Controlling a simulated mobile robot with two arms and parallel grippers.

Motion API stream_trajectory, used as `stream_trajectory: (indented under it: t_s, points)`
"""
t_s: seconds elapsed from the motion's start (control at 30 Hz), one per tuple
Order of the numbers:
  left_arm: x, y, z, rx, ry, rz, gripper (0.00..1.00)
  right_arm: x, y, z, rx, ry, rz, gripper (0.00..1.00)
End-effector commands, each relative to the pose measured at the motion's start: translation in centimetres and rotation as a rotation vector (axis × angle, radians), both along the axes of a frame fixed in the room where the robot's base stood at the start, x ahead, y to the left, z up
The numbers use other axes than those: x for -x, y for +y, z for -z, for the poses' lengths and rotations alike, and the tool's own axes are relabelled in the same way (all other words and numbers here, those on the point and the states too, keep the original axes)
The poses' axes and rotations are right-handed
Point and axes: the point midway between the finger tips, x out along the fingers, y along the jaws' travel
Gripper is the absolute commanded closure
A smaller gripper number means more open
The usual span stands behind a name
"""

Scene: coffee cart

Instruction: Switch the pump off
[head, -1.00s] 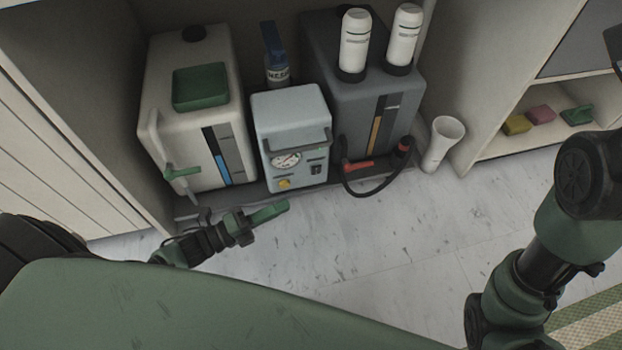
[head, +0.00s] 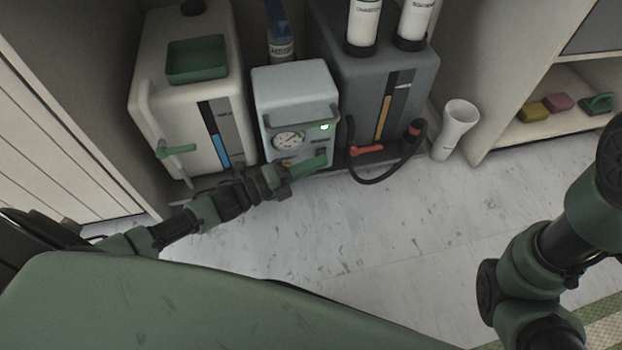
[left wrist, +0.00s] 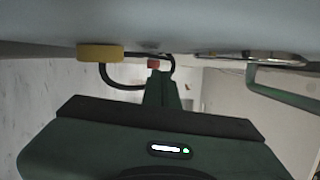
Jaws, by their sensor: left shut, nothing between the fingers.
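The pump (head: 294,88) is a pale blue box with a round gauge, a lit green lamp (head: 324,127) and a handle bar on its front. Its front fills the top of the left wrist view at a steep angle, with a yellow knob (left wrist: 100,52). My left gripper (head: 318,163) is shut and empty, in front of the pump's lower right front. It covers that part of the front, so the switch cannot be made out clearly. Whether it touches the pump, I cannot tell. The closed fingers (left wrist: 160,92) also show in the left wrist view. My right gripper is not in view.
A cream tank (head: 150,70) stands left of the pump and a dark grey tank (head: 365,75) right of it, with a black hose and red handle (head: 366,149). A white cup-shaped container (head: 456,130) stands further right. The floor in front is clear.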

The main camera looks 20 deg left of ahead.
Motion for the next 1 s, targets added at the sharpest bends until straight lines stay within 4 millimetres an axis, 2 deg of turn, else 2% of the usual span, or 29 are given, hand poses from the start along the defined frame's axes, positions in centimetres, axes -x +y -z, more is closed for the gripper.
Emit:
stream_trajectory:
  t_s: [0.1,0.43,0.53,0.63,0.7,1.0]
  points:
    - [-0.6,0.4,0.0,-0.001,-0.001,0.001,1.00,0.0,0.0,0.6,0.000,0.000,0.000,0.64]
    - [-0.7,0.5,-0.2,0.001,0.001,0.000,1.00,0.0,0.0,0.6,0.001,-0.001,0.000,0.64]
    - [-0.8,0.6,-0.5,0.007,0.012,0.000,1.00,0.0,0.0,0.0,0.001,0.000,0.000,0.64]
    - [-1.2,0.9,-1.1,0.038,0.059,-0.002,1.00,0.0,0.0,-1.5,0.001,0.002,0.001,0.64]
    - [-1.1,0.9,-0.3,0.036,0.055,-0.002,1.00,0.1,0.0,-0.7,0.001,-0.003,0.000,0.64]
    - [-1.2,0.8,-0.6,0.036,0.052,-0.002,1.00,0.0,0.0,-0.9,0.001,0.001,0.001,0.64]
